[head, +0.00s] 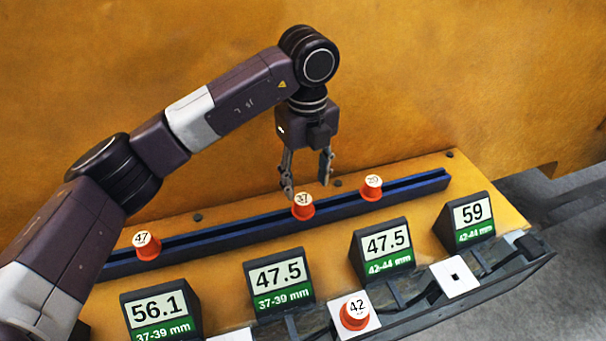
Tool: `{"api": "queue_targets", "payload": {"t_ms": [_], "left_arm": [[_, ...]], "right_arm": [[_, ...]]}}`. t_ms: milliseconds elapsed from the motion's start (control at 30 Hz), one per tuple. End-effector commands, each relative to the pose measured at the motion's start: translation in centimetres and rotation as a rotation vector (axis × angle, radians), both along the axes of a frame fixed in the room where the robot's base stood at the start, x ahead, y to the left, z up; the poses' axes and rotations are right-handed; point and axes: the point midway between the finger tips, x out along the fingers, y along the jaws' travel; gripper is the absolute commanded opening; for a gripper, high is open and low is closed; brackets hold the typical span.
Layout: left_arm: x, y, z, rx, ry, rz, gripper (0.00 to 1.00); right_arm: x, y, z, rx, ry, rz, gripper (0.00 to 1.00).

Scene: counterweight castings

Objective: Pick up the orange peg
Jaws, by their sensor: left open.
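Several orange pegs with numbered white tops are in the head view. The peg marked 37 (303,211) stands at the middle of the blue rail (232,230). The peg marked 47 (148,250) is at the rail's left part, and another peg (371,190), its number hard to read, is to the right of 37. The peg marked 42 (355,316) sits on a white square plate in front. My left gripper (307,188) points down, open and empty, its fingertips just above or behind peg 37; contact cannot be told. My right gripper is out of view.
Dark display blocks reading 56.1 (160,309), 47.5 (278,276), 47.5 (384,245) and 59 (468,216) stand in front of the rail. A white plate with a dark square hole (455,287) is at the right. An orange-yellow wall (440,70) rises behind.

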Motion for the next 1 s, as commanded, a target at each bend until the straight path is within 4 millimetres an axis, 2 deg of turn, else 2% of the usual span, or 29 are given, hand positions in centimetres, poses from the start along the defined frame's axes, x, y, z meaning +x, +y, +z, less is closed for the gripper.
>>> {"api": "queue_targets", "payload": {"t_ms": [200, 367, 533, 733, 1000], "left_arm": [[-0.1, 0.0, -1.0, 0.002, 0.002, -0.001, 0.49], [-0.1, 0.1, -2.7, 0.002, 0.003, -0.001, 0.49], [0.0, 0.5, -4.6, 0.002, 0.005, 0.001, 0.49], [0.1, 0.6, -7.3, 0.000, 0.002, 0.000, 0.49], [0.1, 0.6, -7.8, 0.000, 0.000, -0.001, 0.49]], "right_arm": [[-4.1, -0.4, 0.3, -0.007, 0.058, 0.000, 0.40], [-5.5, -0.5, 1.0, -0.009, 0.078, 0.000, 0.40], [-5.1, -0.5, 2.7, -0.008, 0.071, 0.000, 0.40], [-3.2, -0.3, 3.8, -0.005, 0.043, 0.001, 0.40], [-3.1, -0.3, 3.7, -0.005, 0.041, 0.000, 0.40]]}}
